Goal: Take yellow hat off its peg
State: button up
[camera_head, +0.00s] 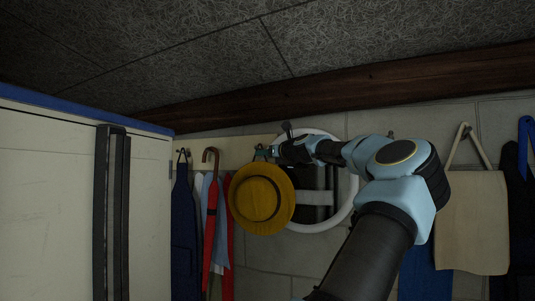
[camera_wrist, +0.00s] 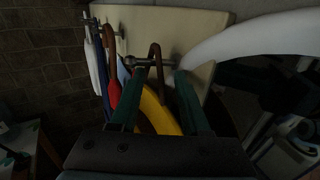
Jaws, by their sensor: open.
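The yellow hat (camera_head: 262,198) hangs on the pale board on the wall, its round crown facing out. In the wrist view part of its yellow brim (camera_wrist: 163,115) shows between and below my fingers. A metal peg (camera_wrist: 138,63) sticks out of the board there, and a brown loop (camera_wrist: 155,62) hangs over it, apparently the hat's. My gripper (camera_head: 262,152) is at the hat's top edge; in the wrist view its two dark green fingers (camera_wrist: 158,83) are apart, one on each side of the loop. Nothing is clearly held. The hat's lower part is hidden in the wrist view.
Left of the hat hang a red umbrella (camera_head: 210,220) with a brown handle and a dark blue garment (camera_head: 182,230). A round white-rimmed mirror (camera_head: 350,205) is close on the right. A pale bag (camera_head: 472,225) hangs farther right. A large white cabinet (camera_head: 60,200) fills the left.

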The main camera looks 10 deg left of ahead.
jog(key=shift+c, duration=0.4)
grip_shut()
dwell(0.8)
dwell(0.3)
